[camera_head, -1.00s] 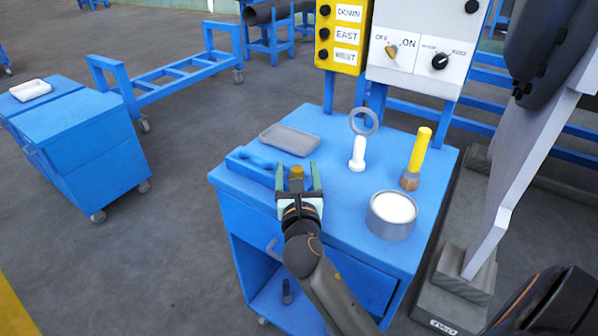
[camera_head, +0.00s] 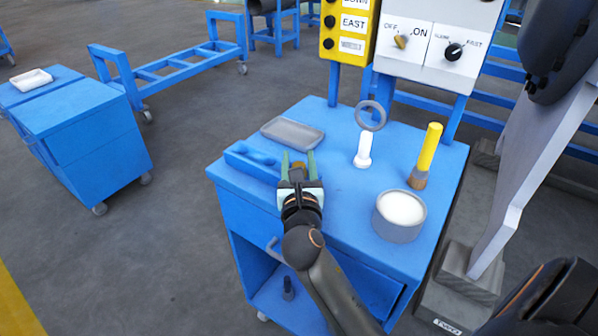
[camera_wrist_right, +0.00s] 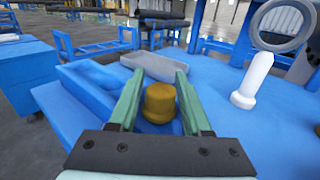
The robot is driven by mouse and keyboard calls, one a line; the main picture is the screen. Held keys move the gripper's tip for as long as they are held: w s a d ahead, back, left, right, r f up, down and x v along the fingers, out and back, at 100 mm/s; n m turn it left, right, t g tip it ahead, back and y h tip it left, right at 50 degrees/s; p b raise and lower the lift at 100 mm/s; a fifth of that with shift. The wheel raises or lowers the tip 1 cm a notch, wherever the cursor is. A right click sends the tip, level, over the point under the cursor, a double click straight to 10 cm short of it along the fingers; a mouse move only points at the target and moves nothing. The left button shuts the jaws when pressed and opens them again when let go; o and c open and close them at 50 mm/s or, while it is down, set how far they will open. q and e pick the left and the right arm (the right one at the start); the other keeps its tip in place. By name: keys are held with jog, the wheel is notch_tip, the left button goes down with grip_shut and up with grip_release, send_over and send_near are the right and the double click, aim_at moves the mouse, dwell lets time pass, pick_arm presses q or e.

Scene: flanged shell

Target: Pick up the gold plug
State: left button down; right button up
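The gold plug (camera_wrist_right: 160,102) is a short, rounded, stepped piece with a domed top. In the right wrist view it stands between the two green fingers of my right gripper (camera_wrist_right: 160,82), with narrow gaps showing beside it. In the head view my right gripper (camera_head: 298,162) is over the front left of the blue cart top, and the plug (camera_head: 298,171) shows between its fingers, partly hidden. The gripper looks open, its fingers on either side of the plug. What is under the plug is mostly hidden. My left gripper is not in view.
On the blue cart (camera_head: 340,205) are a blue holder (camera_head: 250,161) beside the gripper, a grey tray (camera_head: 292,134), a white bolt-like post (camera_head: 363,150), a grey ring (camera_head: 371,116), a yellow-handled tool (camera_head: 427,155) and a round grey container (camera_head: 398,220). A control panel (camera_head: 430,45) stands behind.

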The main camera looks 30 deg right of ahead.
grip_shut()
dwell(0.3)
